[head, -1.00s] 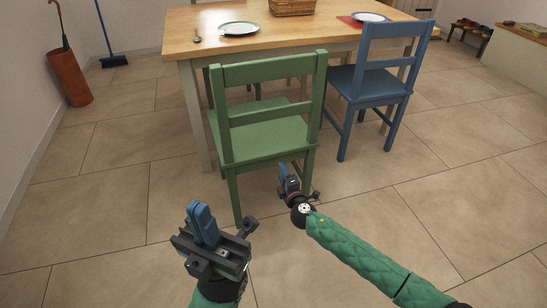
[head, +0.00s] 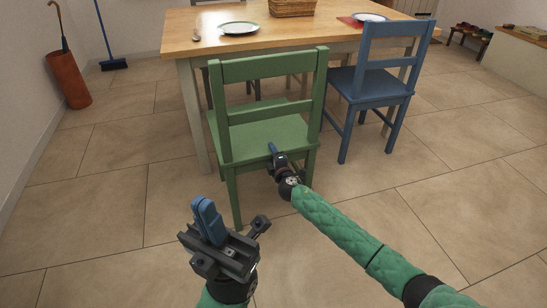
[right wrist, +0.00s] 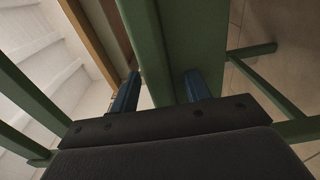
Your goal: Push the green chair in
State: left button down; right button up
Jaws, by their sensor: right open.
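The green chair (head: 262,138) stands at the near side of the wooden table, its back towards me. Its seat's front part lies near or under the table edge. My right gripper (head: 273,150) is at the rear of the chair, below the lower back rail and over the seat's rear edge in the picture. In the right wrist view its two blue fingers (right wrist: 160,90) are spread, with green chair parts (right wrist: 190,40) right in front of and between them; contact cannot be told. My left gripper (head: 208,220) is left of the chair, near me, its blue fingers together and empty.
The table (head: 300,36) holds a plate (head: 239,28), a basket (head: 292,8) and a second plate. A blue chair (head: 372,85) stands close to the right of the green one. An umbrella stand (head: 69,80) and broom (head: 112,63) are at the left wall. The front floor is clear.

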grip_shut()
dwell(1.3)
